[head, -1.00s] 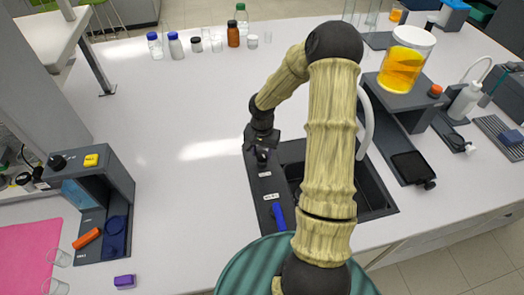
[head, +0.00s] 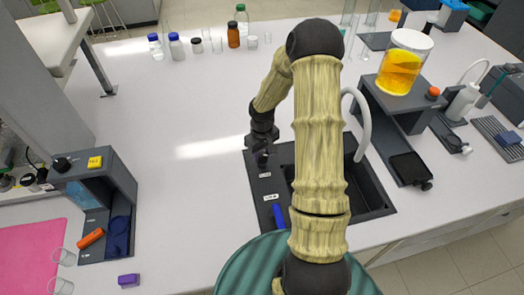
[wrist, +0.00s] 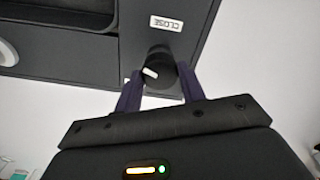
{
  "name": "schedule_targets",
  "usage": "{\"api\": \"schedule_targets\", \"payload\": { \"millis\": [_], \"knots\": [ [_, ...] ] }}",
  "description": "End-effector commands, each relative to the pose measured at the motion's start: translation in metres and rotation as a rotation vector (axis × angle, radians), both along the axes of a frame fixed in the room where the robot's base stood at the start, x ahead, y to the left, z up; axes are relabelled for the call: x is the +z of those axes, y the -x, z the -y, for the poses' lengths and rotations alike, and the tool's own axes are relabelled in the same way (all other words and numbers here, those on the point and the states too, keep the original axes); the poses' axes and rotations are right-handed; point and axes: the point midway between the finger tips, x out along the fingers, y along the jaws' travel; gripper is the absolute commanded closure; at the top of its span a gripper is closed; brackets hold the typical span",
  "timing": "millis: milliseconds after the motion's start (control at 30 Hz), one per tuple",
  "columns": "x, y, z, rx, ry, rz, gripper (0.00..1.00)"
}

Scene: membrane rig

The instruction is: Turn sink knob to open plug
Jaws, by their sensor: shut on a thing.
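The black sink knob (wrist: 157,62) with a white pointer mark sits on the dark sink's panel. In the wrist view my gripper (wrist: 160,74) has its two dark purple fingers on either side of the knob, shut on it. A white label reading CLOSE (wrist: 166,23) shows upside down beside the knob. In the head view my gripper (head: 262,152) is at the back left corner of the dark sink (head: 372,200), and the knob (head: 262,160) is partly hidden under it. The plug is not visible; my arm covers part of the basin.
A blue lever (head: 278,216) stands at the panel's front, near a second label. A white curved faucet (head: 362,120) rises right of my arm. A shelf stand with a jar of yellow liquid (head: 402,62) stands further right.

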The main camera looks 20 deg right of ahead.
Motion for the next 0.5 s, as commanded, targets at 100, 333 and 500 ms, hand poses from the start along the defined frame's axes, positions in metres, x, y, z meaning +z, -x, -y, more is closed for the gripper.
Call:
{"api": "schedule_targets", "payload": {
  "millis": [100,333,500],
  "knots": [
    [0.002,-0.0008,-0.0003,0.11,0.0,0.002,0.83],
    [0.002,-0.0005,-0.0003,0.33,0.0,0.001,0.83],
    [0.0021,-0.0004,-0.0004,0.49,0.0,0.001,0.83]
  ]
}}
